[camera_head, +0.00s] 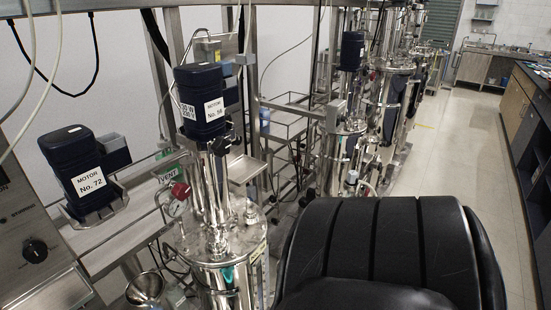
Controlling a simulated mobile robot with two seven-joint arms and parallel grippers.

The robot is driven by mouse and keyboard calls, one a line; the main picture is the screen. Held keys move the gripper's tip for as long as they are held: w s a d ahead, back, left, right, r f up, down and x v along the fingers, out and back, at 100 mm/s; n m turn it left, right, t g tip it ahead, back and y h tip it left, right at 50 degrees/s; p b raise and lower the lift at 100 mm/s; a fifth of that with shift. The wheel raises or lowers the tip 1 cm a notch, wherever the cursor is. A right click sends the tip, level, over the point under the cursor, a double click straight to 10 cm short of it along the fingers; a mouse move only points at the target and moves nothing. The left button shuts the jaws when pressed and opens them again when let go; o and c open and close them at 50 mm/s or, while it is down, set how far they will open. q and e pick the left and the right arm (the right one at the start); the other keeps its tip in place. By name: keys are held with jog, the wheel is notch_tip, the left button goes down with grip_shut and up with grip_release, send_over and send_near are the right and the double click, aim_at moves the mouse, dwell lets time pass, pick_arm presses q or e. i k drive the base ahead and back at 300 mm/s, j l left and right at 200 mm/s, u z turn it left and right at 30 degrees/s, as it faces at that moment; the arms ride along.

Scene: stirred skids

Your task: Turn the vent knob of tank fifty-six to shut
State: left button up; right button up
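A steel tank (222,265) stands left of centre under a dark blue motor (200,92). The motor's label seems to read No. 56, but the last digit is small and unclear. Neither of my grippers is in view.
Another blue motor (77,165), marked No. 72, stands at the left beside a control panel (37,250). A black ribbed shape like a chair back (385,245) fills the lower middle and right. More steel tanks (390,95) stand behind. The floor aisle (460,170) at right is clear.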

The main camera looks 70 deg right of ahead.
aim_at(181, 191)
jog(key=k+z, duration=0.15)
jog(key=z, duration=1.3)
